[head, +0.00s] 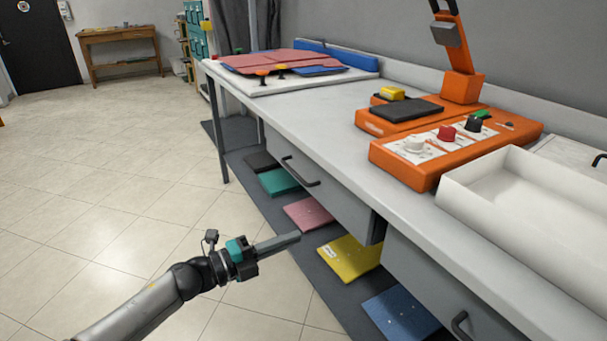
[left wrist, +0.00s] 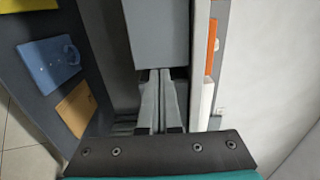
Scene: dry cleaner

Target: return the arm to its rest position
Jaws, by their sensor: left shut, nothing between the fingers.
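My left arm comes in from the bottom left of the head view. Its gripper (head: 298,237) is shut and empty, held in the air beside the front of the long grey table (head: 215,82). In the head view its fingertips show in front of the coloured boards under the table. In the left wrist view the two fingers (left wrist: 160,75) lie together, pointing toward a grey drawer front (left wrist: 156,35). I cannot tell how far apart the fingers and the drawer are. My right gripper is not in view.
An orange machine (head: 400,175) and a white tray (head: 535,205) stand on the table. Pink (head: 308,213), yellow (head: 350,259) and blue (head: 398,313) boards lie on the low shelf. Drawer handles (head: 300,172) stick out. The tiled floor (head: 110,190) at left is clear.

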